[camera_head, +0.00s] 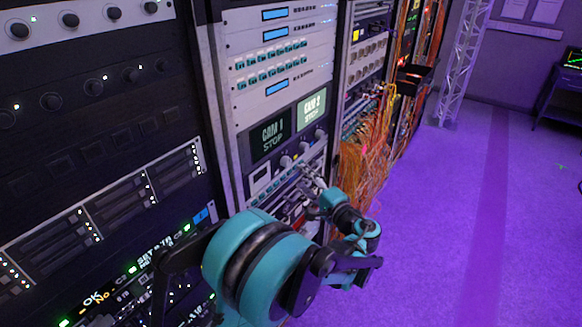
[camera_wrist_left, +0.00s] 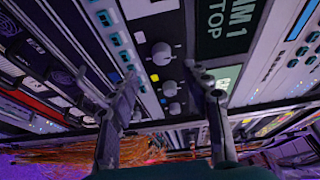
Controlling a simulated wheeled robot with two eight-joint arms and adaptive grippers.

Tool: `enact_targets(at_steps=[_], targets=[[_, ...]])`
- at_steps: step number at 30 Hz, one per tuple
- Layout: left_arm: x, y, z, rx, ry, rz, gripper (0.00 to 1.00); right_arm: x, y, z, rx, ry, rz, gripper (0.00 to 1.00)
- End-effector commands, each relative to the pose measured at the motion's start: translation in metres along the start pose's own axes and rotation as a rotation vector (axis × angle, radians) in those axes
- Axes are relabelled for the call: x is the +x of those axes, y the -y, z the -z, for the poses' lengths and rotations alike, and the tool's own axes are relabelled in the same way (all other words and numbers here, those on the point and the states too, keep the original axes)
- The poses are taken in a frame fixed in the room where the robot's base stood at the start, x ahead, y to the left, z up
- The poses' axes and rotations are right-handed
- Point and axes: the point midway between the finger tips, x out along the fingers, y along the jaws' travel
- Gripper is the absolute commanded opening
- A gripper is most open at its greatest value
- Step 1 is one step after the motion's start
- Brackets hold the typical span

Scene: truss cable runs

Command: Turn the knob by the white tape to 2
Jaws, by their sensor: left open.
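In the head view the gripper (camera_head: 310,174) is just below the knobs (camera_head: 303,147). Knob pointers and the figure 2 are too small to read. My right gripper is out of view.
A dark display (camera_head: 267,141) reading CAM 1 STOP and a lit display (camera_head: 311,108) reading CAM 2 STOP are above the knobs. Orange cables (camera_head: 367,150) hang from the rack to the right. The purple floor (camera_head: 450,230) to the right is clear.

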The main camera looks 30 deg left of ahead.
Motion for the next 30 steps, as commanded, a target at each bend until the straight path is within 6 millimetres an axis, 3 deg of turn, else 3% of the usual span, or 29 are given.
enact_targets(at_steps=[15, 26, 27, 30], targets=[[0.069, 0.001, 0.001, 0.006, 0.004, 0.017, 0.48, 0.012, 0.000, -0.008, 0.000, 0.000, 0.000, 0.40], [0.078, 0.002, 0.002, 0.005, 0.002, 0.016, 0.48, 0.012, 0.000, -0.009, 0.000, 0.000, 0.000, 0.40], [0.078, 0.002, 0.002, 0.005, 0.002, 0.016, 0.46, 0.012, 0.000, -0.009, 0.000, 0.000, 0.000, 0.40], [0.078, 0.002, 0.002, 0.005, 0.002, 0.016, 0.19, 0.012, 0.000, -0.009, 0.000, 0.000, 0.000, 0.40]])
